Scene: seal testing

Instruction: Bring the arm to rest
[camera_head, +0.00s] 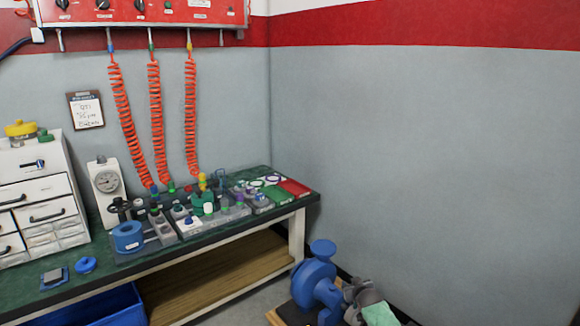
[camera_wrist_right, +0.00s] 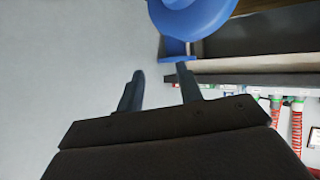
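My right gripper (camera_wrist_right: 160,70) shows in the right wrist view. Its two dark fingers stand apart with only pale background between them, so it is open and empty. A rounded blue body (camera_wrist_right: 192,18) lies beyond the fingertips at the top of that view, apart from them. In the head view I cannot clearly make out the right gripper's fingers. My left gripper is not in view.
A green-topped workbench (camera_head: 22,292) with several fittings and a gauge (camera_head: 107,181) stands at left. Red coiled hoses (camera_head: 157,120) hang above it from a red panel (camera_head: 140,12). A blue pump-like body (camera_head: 316,278) stands at the bottom, beside a grey shape. The right wall is bare.

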